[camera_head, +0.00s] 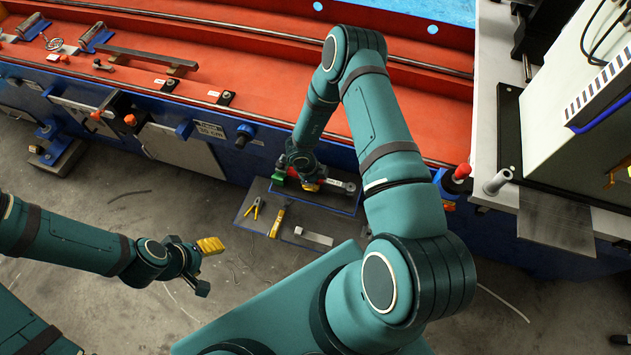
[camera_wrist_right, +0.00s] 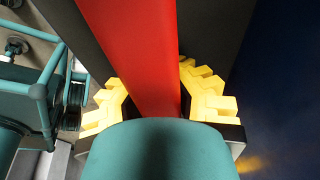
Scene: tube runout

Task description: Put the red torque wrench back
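The red torque wrench (camera_wrist_right: 145,50) runs between the yellow finger pads of my right gripper (camera_wrist_right: 158,105) in the right wrist view. The pads sit against both sides of its red handle, with no clear gap. In the head view, my right gripper (camera_head: 308,184) is over the dark tool tray (camera_head: 262,190). The wrench's grey round head (camera_head: 349,187) sticks out to the right of it, at or just above the tray. Whether the wrench touches the tray is hard to tell. My left gripper (camera_head: 205,267) is empty and open above the floor, far left of the tray.
Yellow-handled pliers (camera_head: 254,208), another yellow-handled tool (camera_head: 278,220) and a pale grey block (camera_head: 314,237) lie on the tray. The red and blue machine bed (camera_head: 245,75) rises behind it. Floor at the left is mostly clear.

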